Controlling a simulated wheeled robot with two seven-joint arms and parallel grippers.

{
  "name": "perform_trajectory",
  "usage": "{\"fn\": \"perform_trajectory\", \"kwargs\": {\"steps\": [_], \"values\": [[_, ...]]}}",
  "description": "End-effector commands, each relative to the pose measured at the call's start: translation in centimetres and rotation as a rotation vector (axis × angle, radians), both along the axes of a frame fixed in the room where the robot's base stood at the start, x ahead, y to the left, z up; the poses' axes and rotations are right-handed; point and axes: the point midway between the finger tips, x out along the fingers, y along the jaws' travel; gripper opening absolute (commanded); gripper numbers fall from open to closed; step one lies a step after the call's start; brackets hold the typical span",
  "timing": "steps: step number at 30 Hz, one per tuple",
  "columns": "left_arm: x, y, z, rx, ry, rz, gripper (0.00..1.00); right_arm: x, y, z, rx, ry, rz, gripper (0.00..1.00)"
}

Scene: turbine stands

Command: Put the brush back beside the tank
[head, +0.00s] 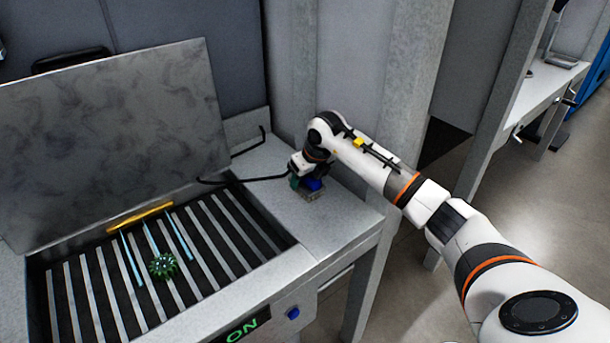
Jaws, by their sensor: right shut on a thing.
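The tank (275,237) is a grey metal cabinet with a slatted rack in its open top. Its mottled lid (110,130) stands raised at the back. My right gripper (309,184) is over the flat ledge to the right of the opening. It is shut on the brush (308,195), which shows a blue part and a grey lower part at the ledge surface. The gripper and wrist hide much of the brush, and I cannot tell whether it touches the ledge. My left gripper is not in view.
A green toothed wheel (163,266) sits on the rack between light-blue rods (132,260) and near a yellow bar (140,217). A black handle (245,180) reaches across towards my right wrist. The ledge's front part (340,215) is clear. A grey post (410,80) stands behind my right arm.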

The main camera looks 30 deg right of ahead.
Motion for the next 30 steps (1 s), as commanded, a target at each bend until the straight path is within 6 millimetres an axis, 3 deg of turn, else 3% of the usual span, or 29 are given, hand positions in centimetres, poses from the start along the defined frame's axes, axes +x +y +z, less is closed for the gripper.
{"fn": "perform_trajectory", "kwargs": {"steps": [20,21,24,30], "values": [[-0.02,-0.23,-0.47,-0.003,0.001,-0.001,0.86,0.03,-0.03,-0.62,0.0,-0.002,0.0,0.31],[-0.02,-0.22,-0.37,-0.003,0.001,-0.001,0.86,0.04,-0.03,-0.5,0.001,-0.002,-0.001,0.59],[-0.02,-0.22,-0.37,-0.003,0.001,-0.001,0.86,0.03,-0.02,-0.51,0.0,-0.002,0.0,0.75],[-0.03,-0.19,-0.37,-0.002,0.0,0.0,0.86,0.02,-0.01,-0.53,0.0,-0.001,0.0,0.78]]}}
